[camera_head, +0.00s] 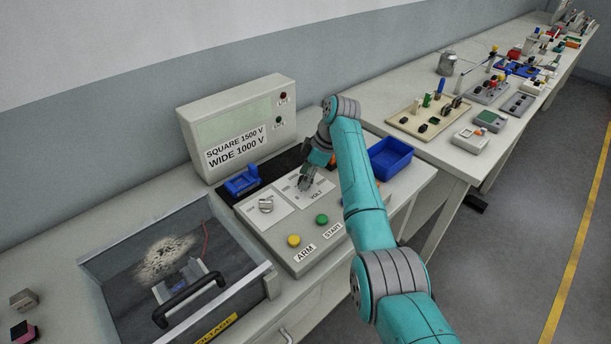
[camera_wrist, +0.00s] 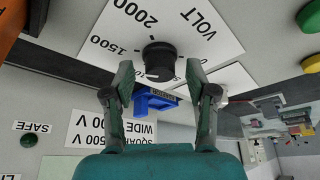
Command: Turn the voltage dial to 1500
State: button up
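The black voltage dial (camera_wrist: 160,60) sits on a white VOLT plate (camera_wrist: 205,35) in the wrist view, which shows the labels upside down. The 1500 mark (camera_wrist: 108,42) is to the left of the dial and 2000 (camera_wrist: 138,12) is above left. A small light mark shows at the dial's lower edge; I cannot tell exactly what it points to. My gripper (camera_wrist: 160,66) is open, with one finger on each side of the dial and visible gaps. In the head view my gripper (camera_head: 306,184) is over the VOLT plate (camera_head: 318,194) and hides the dial.
The panel also has a grey knob (camera_head: 266,205), a yellow ARM button (camera_head: 294,240) and a green START button (camera_head: 322,219). A sign (camera_head: 236,146) behind reads SQUARE 1500 V, WIDE 1000 V. A blue bin (camera_head: 390,158) stands right of my arm, and a blue fixture (camera_head: 242,181) is left.

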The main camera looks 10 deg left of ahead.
jog(key=v, duration=1.2)
jog(key=shift+s, duration=0.1)
